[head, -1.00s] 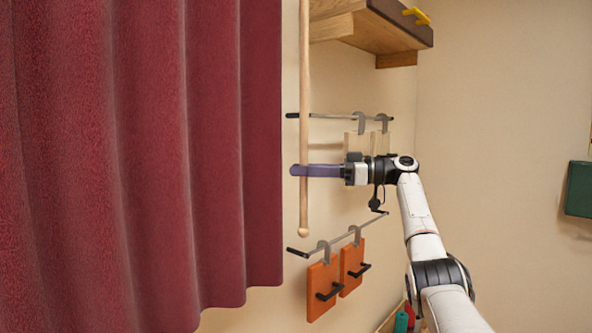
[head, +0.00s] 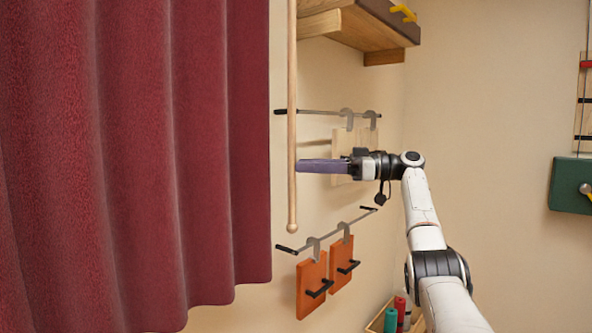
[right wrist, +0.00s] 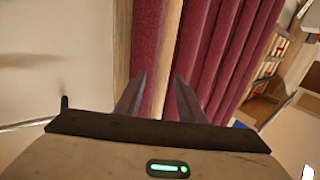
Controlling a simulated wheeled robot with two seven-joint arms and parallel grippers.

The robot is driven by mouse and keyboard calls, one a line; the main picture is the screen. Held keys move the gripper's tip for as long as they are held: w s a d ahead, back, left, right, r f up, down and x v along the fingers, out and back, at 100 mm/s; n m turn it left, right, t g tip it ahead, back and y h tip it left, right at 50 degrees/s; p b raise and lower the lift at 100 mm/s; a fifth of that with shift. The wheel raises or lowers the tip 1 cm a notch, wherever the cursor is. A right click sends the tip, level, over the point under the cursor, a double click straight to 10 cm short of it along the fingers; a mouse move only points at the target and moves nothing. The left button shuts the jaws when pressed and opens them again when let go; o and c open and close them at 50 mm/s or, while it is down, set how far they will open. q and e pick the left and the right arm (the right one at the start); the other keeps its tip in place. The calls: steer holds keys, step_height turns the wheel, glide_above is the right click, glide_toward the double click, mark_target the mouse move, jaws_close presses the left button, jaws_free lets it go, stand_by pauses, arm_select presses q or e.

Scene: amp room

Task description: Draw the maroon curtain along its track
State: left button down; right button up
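The maroon curtain (head: 130,150) hangs in folds over the left of the head view; its right edge is beside a pale wooden rod (head: 291,110). The rod hangs upright and ends in a rounded knob. My right gripper (head: 300,166) points left at the rod's lower part, its purple fingertips at the rod's right side. In the right wrist view, the two fingers (right wrist: 160,95) stand apart and open, with the rod (right wrist: 167,45) showing between and beyond their tips. The curtain (right wrist: 215,50) fills the area behind. The track is out of view. My left gripper is not in view.
A wooden shelf (head: 365,35) juts from the wall above my right gripper. Wall rails carry a pale board (head: 342,150) behind the gripper and orange boards (head: 311,285) below it. A green box (head: 570,185) is on the right wall.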

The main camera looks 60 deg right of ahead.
steer(key=v, duration=0.6)
steer(key=shift+s, duration=0.1)
stand_by(0.4)
